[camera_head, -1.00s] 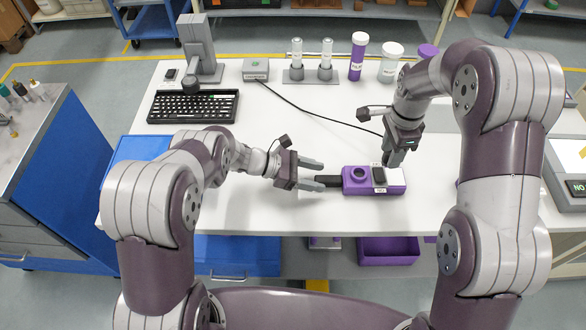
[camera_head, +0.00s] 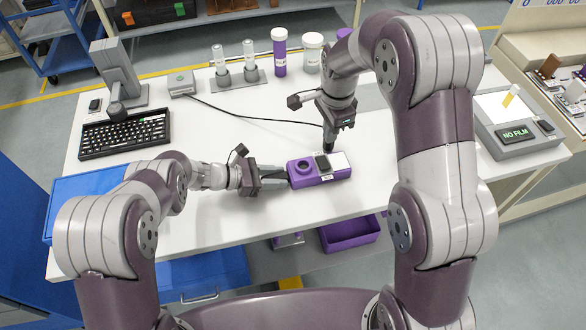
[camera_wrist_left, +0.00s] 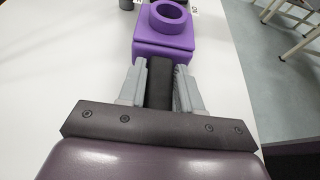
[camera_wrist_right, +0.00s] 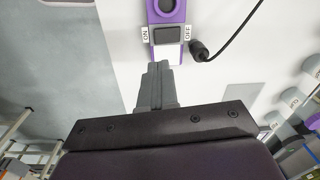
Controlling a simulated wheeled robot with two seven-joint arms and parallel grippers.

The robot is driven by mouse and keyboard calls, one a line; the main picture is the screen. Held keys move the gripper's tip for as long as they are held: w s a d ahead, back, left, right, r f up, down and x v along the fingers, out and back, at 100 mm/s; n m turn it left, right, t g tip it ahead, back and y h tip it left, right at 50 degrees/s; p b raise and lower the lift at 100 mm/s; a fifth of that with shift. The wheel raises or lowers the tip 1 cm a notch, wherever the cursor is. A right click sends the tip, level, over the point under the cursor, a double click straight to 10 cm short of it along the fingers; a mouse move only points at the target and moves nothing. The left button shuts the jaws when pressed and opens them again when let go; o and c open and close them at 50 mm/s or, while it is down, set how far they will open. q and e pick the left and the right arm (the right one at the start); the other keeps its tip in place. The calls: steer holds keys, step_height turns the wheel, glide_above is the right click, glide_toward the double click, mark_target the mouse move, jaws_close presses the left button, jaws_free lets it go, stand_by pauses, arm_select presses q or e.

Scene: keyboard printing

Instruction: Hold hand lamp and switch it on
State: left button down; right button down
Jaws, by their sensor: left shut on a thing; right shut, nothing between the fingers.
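The hand lamp is a purple box (camera_head: 310,180) with a purple ring on top, a black rocker switch (camera_wrist_right: 170,34) and a white end. It lies on the white table. The switch has an ON label on its left and an OFF label on its right in the right wrist view. My left gripper (camera_head: 286,177) is shut around the lamp's black handle (camera_wrist_left: 158,85), one finger on each side. My right gripper (camera_head: 330,149) is shut and empty, near the switch and white end. In the right wrist view its tips (camera_wrist_right: 158,68) appear apart from the switch.
A black keyboard (camera_head: 125,136) and a grey stand (camera_head: 118,72) are at the table's left. A grey box (camera_head: 181,84) has a black cable running towards the lamp. Tubes and jars (camera_head: 280,55) stand at the back. A NO FILM device (camera_head: 515,130) is at the right.

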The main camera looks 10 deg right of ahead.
mark_target(325, 166)
arm_select(q)
steer(key=shift+s, duration=0.1)
arm_select(e)
steer(key=shift+s+r+n+t, duration=0.3)
steer(key=shift+r+n, duration=0.15)
steer(key=shift+n, duration=2.3)
steer(key=shift+s+r+n+t, duration=0.3)
steer(key=shift+r+n, duration=0.2)
steer(key=shift+n, duration=2.2)
steer(key=shift+s+r+n+t, duration=0.3)
steer(key=shift+r+n, duration=0.15)
steer(key=shift+n, duration=2.3)
steer(key=shift+f, duration=0.1)
steer(key=x, duration=0.8)
steer(key=s+x, duration=0.1)
steer(key=x, duration=0.3)
steer(key=shift+a+f, duration=0.1)
steer(key=shift+f, duration=0.85)
